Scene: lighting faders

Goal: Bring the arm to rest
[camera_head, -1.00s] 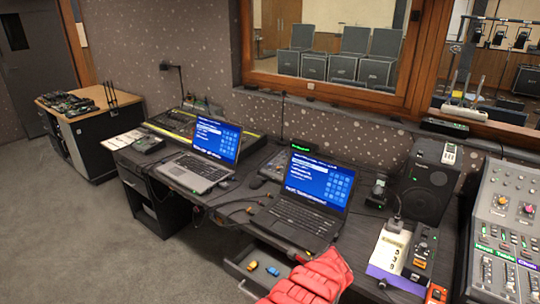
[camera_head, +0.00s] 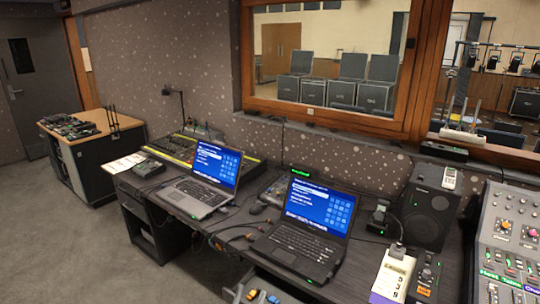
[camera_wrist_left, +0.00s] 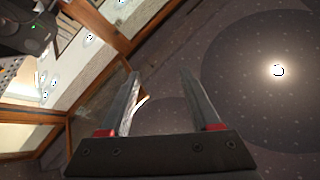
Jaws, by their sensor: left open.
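My left gripper (camera_wrist_left: 160,75) shows in the left wrist view with its two dark fingers apart. Nothing is between the fingers, and they touch nothing that I can see. Neither gripper shows in the head view. My right gripper is in no view. A grey console with faders and knobs (camera_head: 507,235) stands at the right edge of the head view, partly cut off.
A dark desk (camera_head: 225,225) carries two open laptops, a lighting desk (camera_head: 183,146) and a black speaker (camera_head: 428,213). An open drawer (camera_head: 243,288) with small items is at the bottom edge. A wood-framed window (camera_head: 330,118) is behind. Carpet at left is clear.

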